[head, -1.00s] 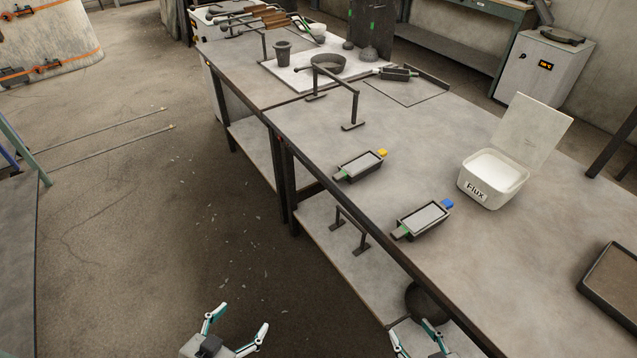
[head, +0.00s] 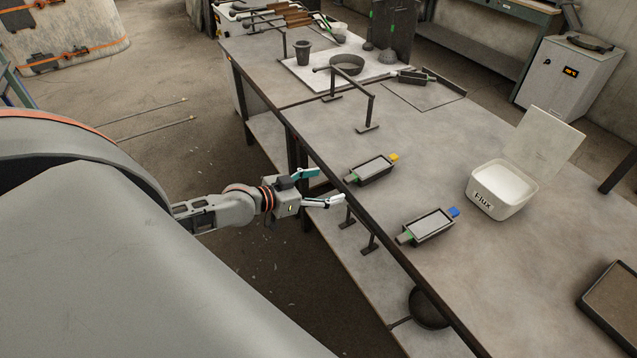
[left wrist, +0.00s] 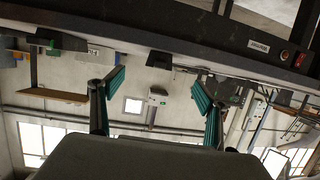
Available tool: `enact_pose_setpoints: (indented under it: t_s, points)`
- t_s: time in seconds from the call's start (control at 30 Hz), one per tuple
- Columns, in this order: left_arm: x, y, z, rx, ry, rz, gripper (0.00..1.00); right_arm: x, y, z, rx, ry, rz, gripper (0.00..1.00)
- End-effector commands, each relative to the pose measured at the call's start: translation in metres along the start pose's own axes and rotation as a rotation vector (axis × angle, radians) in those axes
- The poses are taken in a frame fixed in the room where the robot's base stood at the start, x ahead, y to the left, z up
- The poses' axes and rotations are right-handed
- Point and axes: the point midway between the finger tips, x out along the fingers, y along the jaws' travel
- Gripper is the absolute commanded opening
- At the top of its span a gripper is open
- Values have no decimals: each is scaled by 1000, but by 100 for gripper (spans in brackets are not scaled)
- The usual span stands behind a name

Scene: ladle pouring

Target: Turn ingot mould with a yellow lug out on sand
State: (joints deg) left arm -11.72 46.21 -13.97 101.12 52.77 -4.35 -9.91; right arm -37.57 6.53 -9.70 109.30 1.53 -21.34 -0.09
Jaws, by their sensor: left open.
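The ingot mould with a yellow lug (head: 371,170) sits upright on the table near its front edge, filled with a grey slab, its green end toward the edge. A second mould with a blue lug (head: 428,227) stands nearer to me. The sand is probably the dark-framed tray (head: 612,302) at the right edge, with a brownish-grey fill. My left gripper (head: 322,187) is open and empty, just off the table's front edge, left of the yellow-lug mould and apart from it. In the left wrist view its open fingers (left wrist: 160,105) show below the table edge. My right gripper is out of view.
A white Flux box (head: 497,190) with its lid up stands at the right. A metal rack (head: 369,110) stands behind the moulds. The table edge (head: 330,172) lies close to my left gripper. The tabletop between the moulds and the box is clear.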

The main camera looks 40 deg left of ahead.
Motion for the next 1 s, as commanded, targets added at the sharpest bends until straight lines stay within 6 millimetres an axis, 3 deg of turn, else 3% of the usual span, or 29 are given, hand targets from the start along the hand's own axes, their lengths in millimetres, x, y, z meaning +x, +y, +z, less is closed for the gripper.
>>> enact_pose_setpoints:
  t_s: [0.6,1.0]
  points:
    - [57,0,0,1,2,0,75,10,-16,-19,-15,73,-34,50]
    - [88,0,1,1,0,0,75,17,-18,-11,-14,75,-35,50]
